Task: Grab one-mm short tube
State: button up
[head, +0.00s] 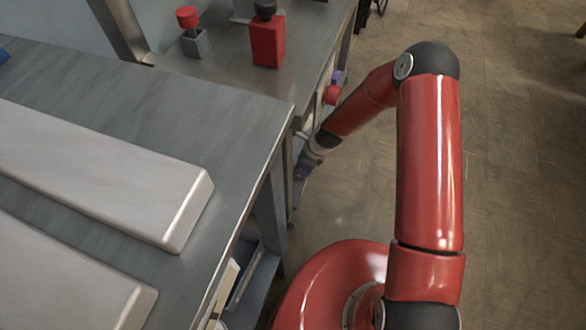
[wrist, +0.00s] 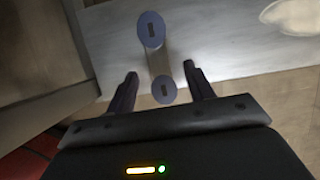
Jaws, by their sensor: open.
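In the wrist view, two blue-grey round pieces with dark slots show, an upper one (wrist: 151,29) and a lower one (wrist: 164,89). A pale grey tube-like length (wrist: 159,62) appears between them; I cannot tell whether all three are one part or which is the one-mm short tube. My gripper (wrist: 160,70) is open, with one finger on each side of the pale length and nothing clearly gripped. In the head view my gripper (head: 301,178) is small, low beside the table's right edge and partly hard to see. No short tube can be made out there.
A grey table (head: 240,115) with long pale beams (head: 100,165) fills the left of the head view. A red block (head: 267,42) and a small grey box with a red top (head: 195,42) stand on the further bench. Open wooden floor (head: 520,150) lies to the right.

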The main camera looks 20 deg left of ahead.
aim_at(294, 168)
jog(key=x, duration=0.4)
jog(key=shift+s+b, duration=0.1)
jog(key=shift+b, duration=0.2)
jog(key=c, duration=1.1)
